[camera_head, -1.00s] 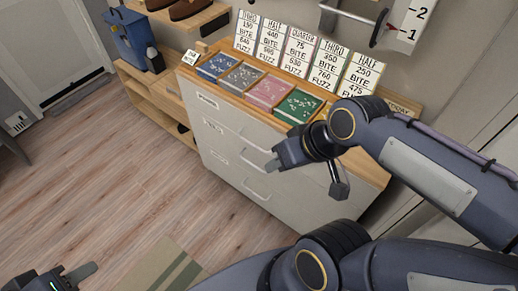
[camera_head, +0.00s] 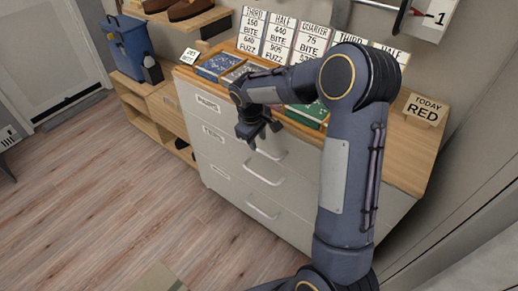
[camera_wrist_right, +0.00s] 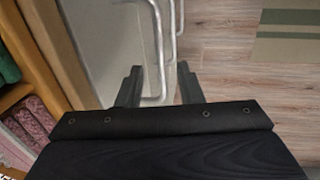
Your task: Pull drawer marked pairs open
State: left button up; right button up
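The white drawer cabinet (camera_head: 235,160) stands against the wall, with three drawers, each with a small label and a bar handle. All drawers look shut. My right gripper (camera_head: 258,138) points down in front of the cabinet, near the top drawer's handle (camera_head: 270,153). In the right wrist view its fingers (camera_wrist_right: 157,85) are open, with a metal handle (camera_wrist_right: 160,60) showing between them; I cannot tell whether they touch it. The middle handle (camera_head: 264,174) shows below. My left gripper is out of view.
On the cabinet top lie colored trays, such as a blue one (camera_head: 217,66), and a sign reading TODAY RED (camera_head: 425,110). A low wooden shelf (camera_head: 165,112) with a blue bin (camera_head: 127,45) stands to the left.

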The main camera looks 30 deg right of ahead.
aim_at(260, 151)
jog(key=shift+w+d+f, duration=0.1)
jog(key=shift+d+f, duration=0.15)
jog(key=shift+f, duration=0.9)
jog(key=shift+w+d+f, duration=0.1)
jog(key=shift+d+f, duration=0.1)
jog(key=shift+f, duration=0.9)
jog(key=shift+c, duration=0.4)
grip_shut()
